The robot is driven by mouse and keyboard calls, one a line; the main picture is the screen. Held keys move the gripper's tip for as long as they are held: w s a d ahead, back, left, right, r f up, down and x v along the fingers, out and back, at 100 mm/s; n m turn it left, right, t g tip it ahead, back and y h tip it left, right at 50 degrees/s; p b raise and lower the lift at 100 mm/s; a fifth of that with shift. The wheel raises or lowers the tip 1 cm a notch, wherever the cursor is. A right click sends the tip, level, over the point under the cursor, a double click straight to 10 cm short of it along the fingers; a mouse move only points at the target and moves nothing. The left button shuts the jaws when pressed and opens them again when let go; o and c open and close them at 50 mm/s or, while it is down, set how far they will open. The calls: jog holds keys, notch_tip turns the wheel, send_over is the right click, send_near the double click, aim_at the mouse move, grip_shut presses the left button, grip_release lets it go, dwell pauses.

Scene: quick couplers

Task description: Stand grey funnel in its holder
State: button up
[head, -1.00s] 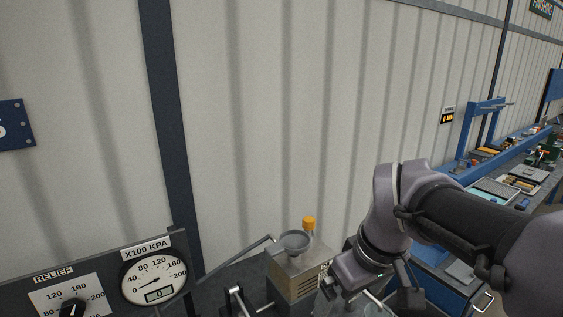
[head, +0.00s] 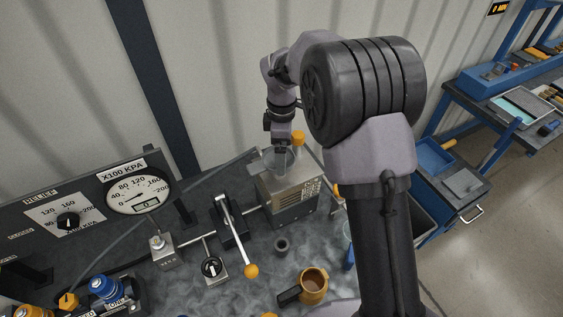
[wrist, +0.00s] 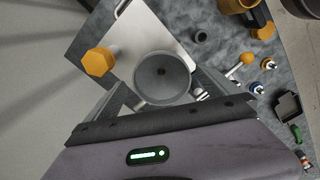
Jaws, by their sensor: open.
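The grey funnel (head: 268,163) sits upright on top of the metal box (head: 290,197), partly hidden by my gripper in the head view. In the wrist view, I look down into the funnel (wrist: 163,72), with its dark central hole showing. My gripper (head: 281,150) is open right at the funnel. In the wrist view, its fingers spread to either side of the bowl, and I cannot tell whether they touch it. A small dark ring-shaped cup (head: 281,244) stands on the bench in front of the box; it may be the holder.
An orange cap (head: 298,138) rises from the box close beside the funnel. A lever with an orange knob (head: 251,270), a mug (head: 314,281) and a gauge panel (head: 60,222) stand on or behind the bench. Bare bench surrounds the dark cup.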

notch_tip(320, 180, down, 6)
jog(key=shift+f+b, duration=0.25)
jog(key=shift+b, duration=0.05)
jog(key=c, duration=1.4)
jog(key=shift+r, duration=0.2)
jog(key=shift+c, duration=0.2)
